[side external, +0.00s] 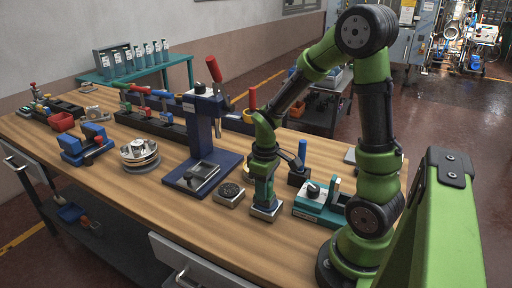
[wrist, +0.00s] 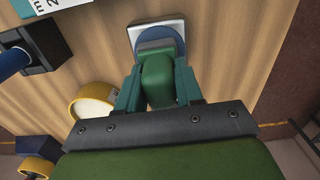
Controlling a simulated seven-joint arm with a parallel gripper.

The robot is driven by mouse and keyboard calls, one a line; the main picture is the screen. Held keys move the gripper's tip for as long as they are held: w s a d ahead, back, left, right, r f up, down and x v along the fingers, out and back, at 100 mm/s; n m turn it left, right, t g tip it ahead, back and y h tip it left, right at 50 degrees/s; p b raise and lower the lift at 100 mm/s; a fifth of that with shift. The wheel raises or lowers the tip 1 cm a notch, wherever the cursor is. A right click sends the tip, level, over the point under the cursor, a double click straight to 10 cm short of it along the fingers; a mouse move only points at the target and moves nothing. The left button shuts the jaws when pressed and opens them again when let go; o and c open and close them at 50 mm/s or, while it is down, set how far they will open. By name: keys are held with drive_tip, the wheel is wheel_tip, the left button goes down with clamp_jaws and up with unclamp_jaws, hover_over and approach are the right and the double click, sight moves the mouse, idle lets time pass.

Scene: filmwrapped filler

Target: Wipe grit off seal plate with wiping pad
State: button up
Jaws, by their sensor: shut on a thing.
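My gripper (side external: 264,190) points down over the wooden bench and is shut on the green handle of the wiping pad (side external: 265,211). In the wrist view the teal fingers of my gripper (wrist: 158,88) stand on both sides of that handle, and the pad (wrist: 157,31) shows a blue layer and a pale square base. The pad is at or just above the bench top; I cannot tell if it touches. A grey metal plate (side external: 199,173), perhaps the seal plate, lies on the blue base of the lever press to the left. I cannot make out grit on it.
A square block with a dark round top (side external: 230,193) lies between pad and press. A teal fixture (side external: 318,203) and a black block with blue handle (side external: 299,172) stand to the right. A yellow-rimmed roll (wrist: 92,106) is near my gripper. The bench front is clear.

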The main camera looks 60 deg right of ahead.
drive_tip(key=shift+w, duration=1.25)
drive_tip(key=shift+w+r, duration=0.1)
drive_tip(key=shift+r, duration=0.05)
wheel_tip(320, 180, up, 8)
